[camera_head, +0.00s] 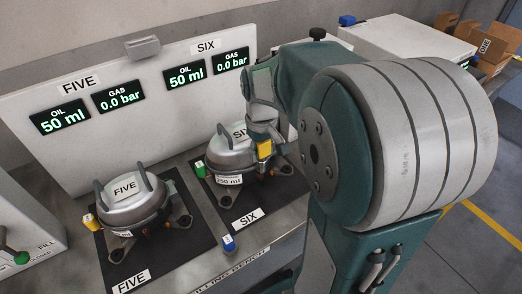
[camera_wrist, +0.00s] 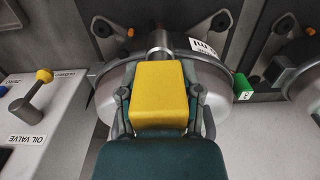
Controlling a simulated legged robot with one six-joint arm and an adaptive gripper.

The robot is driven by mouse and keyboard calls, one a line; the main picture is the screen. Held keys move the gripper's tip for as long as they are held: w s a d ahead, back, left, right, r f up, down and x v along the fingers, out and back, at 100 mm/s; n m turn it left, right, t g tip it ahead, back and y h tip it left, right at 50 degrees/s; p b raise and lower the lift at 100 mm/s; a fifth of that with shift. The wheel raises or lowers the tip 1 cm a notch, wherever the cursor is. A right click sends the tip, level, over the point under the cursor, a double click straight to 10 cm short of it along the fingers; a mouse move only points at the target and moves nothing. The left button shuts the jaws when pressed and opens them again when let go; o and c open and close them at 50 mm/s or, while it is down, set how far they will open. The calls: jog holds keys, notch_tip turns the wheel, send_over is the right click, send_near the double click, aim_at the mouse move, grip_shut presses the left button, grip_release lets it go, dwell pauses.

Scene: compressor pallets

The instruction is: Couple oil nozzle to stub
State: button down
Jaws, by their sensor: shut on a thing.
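My gripper (camera_head: 264,148) is shut on a yellow block-shaped nozzle (camera_head: 264,150) beside the compressor marked SIX (camera_head: 228,152). In the wrist view my gripper (camera_wrist: 160,100) has its fingers on both sides of the yellow nozzle (camera_wrist: 160,85). A grey metal tube (camera_wrist: 158,42) shows beyond the nozzle's far end, over the compressor's rim (camera_wrist: 198,100). The nozzle hides the near end of this tube, and I cannot tell whether it is the stub or whether the two are joined.
Compressor FIVE (camera_head: 132,202) stands on the left mat with a yellow piece (camera_head: 91,222) beside it. A green piece (camera_head: 200,169) is left of SIX; a blue one (camera_head: 229,243) is at its mat's front. An oil valve handle (camera_wrist: 28,97) stands left in the wrist view. Displays (camera_head: 185,75) line the back panel.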

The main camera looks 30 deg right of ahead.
jog(key=shift+f, duration=1.45)
jog(key=shift+c, duration=0.9)
grip_release()
jog(key=shift+r, duration=0.1)
notch_tip(320, 180, up, 12)
jog(key=shift+w+f, duration=0.1)
jog(key=shift+f, duration=0.05)
jog(key=s+a+t, duration=0.5)
jog(key=s+a, duration=0.6)
jog(key=s, duration=0.2)
jog(key=shift+f+t, duration=0.3)
jog(key=shift+f, duration=0.05)
